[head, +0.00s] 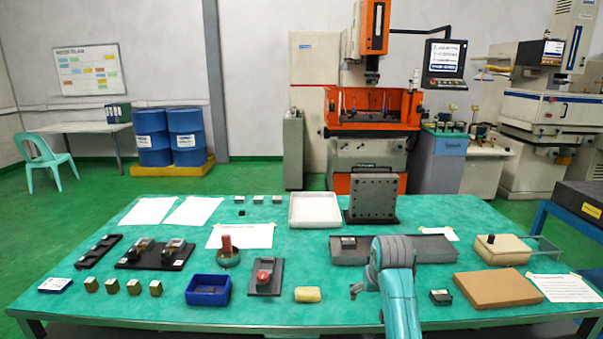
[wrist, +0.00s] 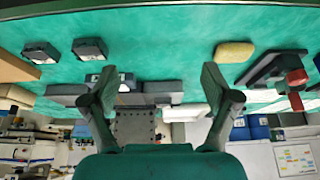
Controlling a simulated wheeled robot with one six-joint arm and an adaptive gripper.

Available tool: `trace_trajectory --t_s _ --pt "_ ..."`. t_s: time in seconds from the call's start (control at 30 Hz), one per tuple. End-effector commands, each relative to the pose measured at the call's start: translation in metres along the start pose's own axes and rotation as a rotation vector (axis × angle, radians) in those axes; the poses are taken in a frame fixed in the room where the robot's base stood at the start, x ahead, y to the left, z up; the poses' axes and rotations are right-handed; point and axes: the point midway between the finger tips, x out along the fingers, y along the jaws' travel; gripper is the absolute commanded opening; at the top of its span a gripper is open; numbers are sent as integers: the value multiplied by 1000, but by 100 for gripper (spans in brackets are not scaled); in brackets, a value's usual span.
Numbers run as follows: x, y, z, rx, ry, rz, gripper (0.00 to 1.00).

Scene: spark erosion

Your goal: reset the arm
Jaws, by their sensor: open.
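The wrist view shows the scene upside down. A yellow block (head: 308,294) lies to the left of my gripper, apart from it. It also shows in the wrist view (wrist: 235,52).
A black stand with a red knob (head: 265,277) and a blue tray (head: 208,290) stand left. A grey rail (head: 437,248) lies behind my arm. A small dark block (head: 441,297) and a brown board (head: 494,289) lie right. An upright grey plate (head: 372,195) stands behind.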

Motion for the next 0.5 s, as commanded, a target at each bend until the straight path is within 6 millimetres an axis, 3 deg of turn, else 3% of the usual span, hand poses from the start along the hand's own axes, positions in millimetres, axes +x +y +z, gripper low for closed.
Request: trace_trajectory --t_s 0.27,0.5 --pt "42 0 42 0 44 0 87" --pt "90 0 110 0 120 0 87"
